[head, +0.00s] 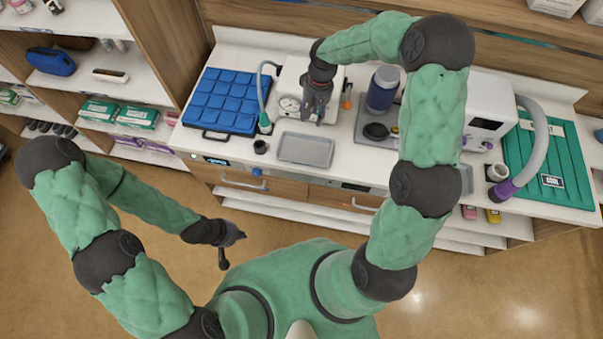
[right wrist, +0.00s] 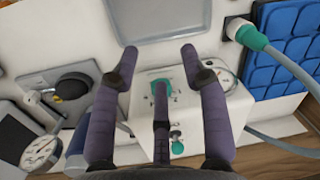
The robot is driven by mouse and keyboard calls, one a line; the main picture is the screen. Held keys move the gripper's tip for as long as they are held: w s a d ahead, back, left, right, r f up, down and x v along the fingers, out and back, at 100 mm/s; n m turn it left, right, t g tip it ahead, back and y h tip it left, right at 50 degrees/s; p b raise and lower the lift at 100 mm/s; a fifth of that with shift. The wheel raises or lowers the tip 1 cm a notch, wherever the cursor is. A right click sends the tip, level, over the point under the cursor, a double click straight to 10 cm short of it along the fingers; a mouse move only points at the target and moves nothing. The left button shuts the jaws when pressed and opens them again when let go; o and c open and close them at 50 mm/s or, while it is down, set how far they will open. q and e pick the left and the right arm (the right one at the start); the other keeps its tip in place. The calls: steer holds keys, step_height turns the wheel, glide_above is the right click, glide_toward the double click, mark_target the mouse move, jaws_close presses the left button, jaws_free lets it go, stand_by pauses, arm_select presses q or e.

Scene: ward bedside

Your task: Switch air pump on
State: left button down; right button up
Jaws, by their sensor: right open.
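The air pump, a white box (right wrist: 202,127) with a round gauge, stands on the counter; in the head view its gauge (head: 289,106) shows left of my right gripper. In the right wrist view a teal round part (right wrist: 161,87) and a lower teal knob (right wrist: 177,146) are on the box; I cannot tell which is the switch. My right gripper (head: 320,121) is open and empty over the box, its fingers (right wrist: 158,54) apart on either side of the upper teal part. My left gripper (head: 236,249) hangs in front of the counter, fingers apart, holding nothing visible.
A teal-ended hose (head: 264,122) lies beside a blue quilted pad (head: 222,98). A grey tray (head: 305,150) sits in front of the pump. A blue jar (head: 383,89) and a white machine with a screen (head: 491,97) stand to the right. Open floor lies before the counter.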

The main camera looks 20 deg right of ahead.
steer(key=s+a+f+y, duration=0.1)
steer(key=s+a+f, duration=0.3)
steer(key=f, duration=0.3)
steer(key=s+a+f+y, duration=0.1)
steer(key=s+a+f, duration=0.3)
steer(key=s+f, duration=0.3)
steer(key=shift+f, duration=0.65)
steer(key=s+a+f+b, duration=0.2)
steer(key=s+f+b, duration=0.4)
steer(key=f+b, duration=0.3)
steer(key=s+a+f+b, duration=0.3)
steer(key=s+f+b, duration=0.4)
steer(key=f+b, duration=0.3)
step_height(320, 180, down, 4)
steer(key=shift+a+f+m+t, duration=0.25)
steer(key=shift+a+m+t, duration=0.05)
steer(key=shift+a+t, duration=0.1)
